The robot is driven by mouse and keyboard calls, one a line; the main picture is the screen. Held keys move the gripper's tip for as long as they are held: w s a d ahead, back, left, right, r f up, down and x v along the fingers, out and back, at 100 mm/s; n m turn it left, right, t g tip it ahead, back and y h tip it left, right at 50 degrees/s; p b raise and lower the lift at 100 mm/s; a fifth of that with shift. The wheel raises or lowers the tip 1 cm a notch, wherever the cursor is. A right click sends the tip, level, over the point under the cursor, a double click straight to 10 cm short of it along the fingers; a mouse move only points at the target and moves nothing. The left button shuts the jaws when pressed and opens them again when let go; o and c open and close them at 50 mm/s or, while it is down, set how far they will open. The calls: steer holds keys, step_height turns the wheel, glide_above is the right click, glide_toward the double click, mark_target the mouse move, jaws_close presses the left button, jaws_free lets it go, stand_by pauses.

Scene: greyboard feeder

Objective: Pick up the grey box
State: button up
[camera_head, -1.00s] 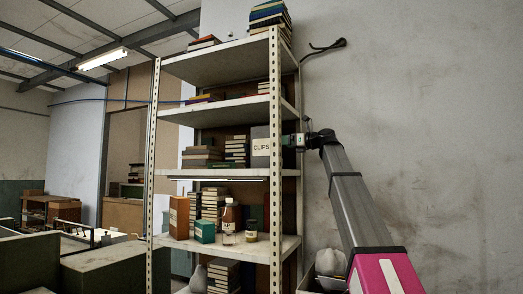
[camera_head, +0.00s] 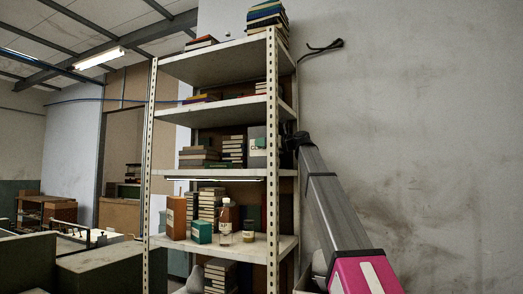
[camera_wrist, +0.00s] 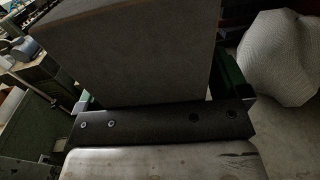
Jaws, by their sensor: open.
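The grey box (camera_head: 257,133) stands upright at the right end of the middle shelf, its pale CLIPS label partly covered. It fills the upper middle of the wrist view (camera_wrist: 140,50), close in front of the dark gripper bar. My gripper (camera_head: 261,143) is at the box, with a green finger across its label. In the wrist view green finger parts show on both sides of the box, so it stands between the open fingers. Contact cannot be told. The shelf post hides part of my gripper.
The metal shelf's right front post (camera_head: 272,170) stands close to my gripper. Stacked books (camera_head: 233,150) are left of the box. A bottle (camera_head: 226,222), a jar (camera_head: 249,231) and a teal box (camera_head: 201,231) stand one shelf below.

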steer(key=c, duration=1.2)
